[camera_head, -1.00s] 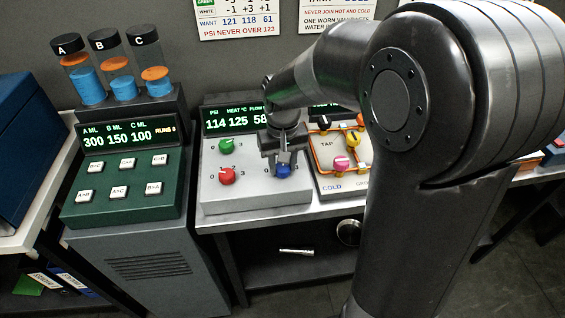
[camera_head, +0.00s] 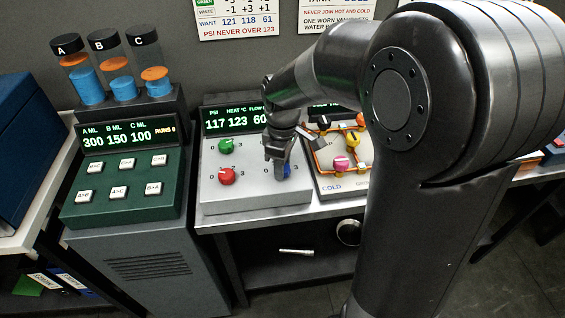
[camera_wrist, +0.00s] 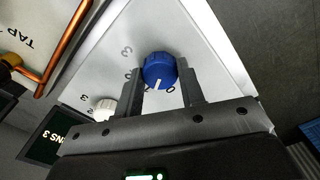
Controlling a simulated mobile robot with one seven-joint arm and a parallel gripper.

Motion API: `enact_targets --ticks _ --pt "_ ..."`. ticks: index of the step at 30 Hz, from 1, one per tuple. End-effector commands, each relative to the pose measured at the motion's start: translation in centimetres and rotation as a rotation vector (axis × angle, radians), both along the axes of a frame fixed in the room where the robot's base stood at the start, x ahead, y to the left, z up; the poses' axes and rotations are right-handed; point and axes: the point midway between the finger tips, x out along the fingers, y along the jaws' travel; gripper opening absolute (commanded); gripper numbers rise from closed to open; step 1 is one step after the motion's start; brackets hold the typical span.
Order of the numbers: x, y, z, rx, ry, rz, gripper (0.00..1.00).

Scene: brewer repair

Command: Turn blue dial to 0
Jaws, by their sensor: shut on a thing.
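The blue dial (camera_wrist: 160,68) is on the sloped light-grey panel (camera_wrist: 115,45), between the two fingers of my gripper (camera_wrist: 160,82). My gripper is shut on the dial. Its white pointer line faces down in the wrist view, close to a printed 0 and slightly left of it. A 3 shows at the upper left of the dial; some marks are hidden by a finger. In the head view my gripper (camera_head: 279,168) mostly covers the blue dial (camera_head: 287,171). The panel display (camera_head: 235,120) reads 117, 123 and 60.
Green (camera_head: 226,145) and red (camera_head: 227,176) dials stand left of my gripper. A white dial (camera_wrist: 104,108) is close to one finger. The tap board with copper pipes (camera_head: 345,182) adjoins at right. The green button console (camera_head: 122,190) stands at left.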

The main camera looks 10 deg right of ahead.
Motion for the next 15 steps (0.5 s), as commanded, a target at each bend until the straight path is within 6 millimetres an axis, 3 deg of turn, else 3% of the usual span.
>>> enact_targets --ticks 15 --pt "0.14 0.04 0.10 0.001 -0.004 0.461 0.13"
